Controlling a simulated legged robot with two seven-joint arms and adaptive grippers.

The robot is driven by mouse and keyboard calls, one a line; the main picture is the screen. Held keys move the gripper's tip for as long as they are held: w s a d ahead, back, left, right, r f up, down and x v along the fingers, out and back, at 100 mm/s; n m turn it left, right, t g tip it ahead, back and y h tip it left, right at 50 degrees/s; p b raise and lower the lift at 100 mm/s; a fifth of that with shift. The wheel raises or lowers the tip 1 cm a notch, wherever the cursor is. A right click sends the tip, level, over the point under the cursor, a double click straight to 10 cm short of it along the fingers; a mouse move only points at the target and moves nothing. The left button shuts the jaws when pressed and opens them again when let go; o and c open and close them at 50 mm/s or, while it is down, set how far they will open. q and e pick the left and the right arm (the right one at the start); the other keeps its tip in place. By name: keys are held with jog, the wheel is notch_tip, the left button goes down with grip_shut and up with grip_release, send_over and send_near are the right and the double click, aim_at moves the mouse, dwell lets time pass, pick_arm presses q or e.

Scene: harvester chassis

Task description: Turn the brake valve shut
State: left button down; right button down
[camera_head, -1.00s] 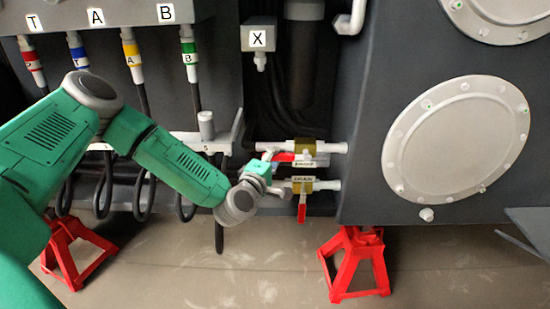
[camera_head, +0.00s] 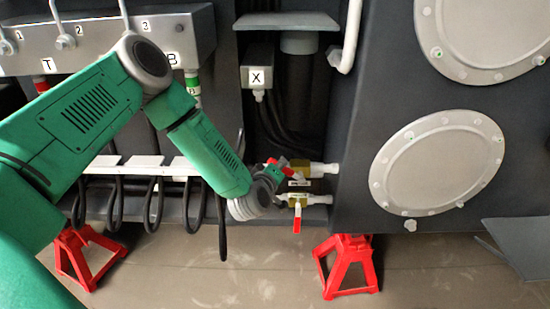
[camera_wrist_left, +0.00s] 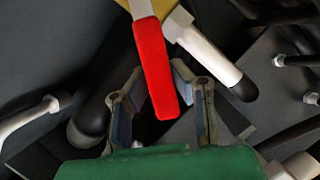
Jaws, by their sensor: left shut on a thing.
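Two brass valves with white pipe ends sit one above the other, low on the chassis. The upper valve (camera_head: 301,169) has a red handle (camera_head: 272,161) slanting up to the left; its small label is too blurred to read. The lower valve (camera_head: 299,199) has a red-tipped handle (camera_head: 297,225) hanging straight down. My left gripper (camera_head: 277,172) is at the upper valve's handle, its fingers partly hidden by the wrist. In the left wrist view the red handle (camera_wrist_left: 157,68) lies between the fingers of my left gripper (camera_wrist_left: 154,74), which is shut on it. My right gripper is out of view.
A box marked X (camera_head: 257,78) and dark hoses are above the valves. A large round cover (camera_head: 437,163) is on the panel to the right. Red stands (camera_head: 347,266) are on the floor below. A bracket with looped hoses (camera_head: 150,165) is left of the gripper.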

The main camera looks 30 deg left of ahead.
aim_at(287, 167)
pick_arm(q)
jog(key=m+p, duration=0.1)
jog(key=d+r+m+g+p, duration=0.1)
jog(key=w+d+r+y+p, duration=0.1)
jog(key=p, duration=0.1)
jog(key=shift+w+d+r+m, duration=0.1)
jog(key=shift+r+m, duration=0.15)
jog(key=shift+m, duration=0.15)
jog(key=shift+w+d+r+m+g+y+p, duration=0.3)
jog(key=shift+w+d+m+g+y+p, duration=0.15)
jog(key=shift+d+m+p, duration=0.4)
jog(key=shift+w+d+m+g+y+p, duration=0.45)
jog(key=shift+d+m+g+p, duration=0.25)
jog(key=shift+m, duration=0.25)
jog(key=shift+w+d+m+y, duration=0.2)
jog(key=shift+d+m+y, duration=0.1)
jog(key=shift+d+m, duration=0.15)
jog(key=shift+f, duration=0.1)
jog(key=c, duration=1.4)
grip_release()
jog(key=shift+d, duration=0.1)
jog(key=shift+o, duration=0.2)
jog(key=shift+w, duration=0.15)
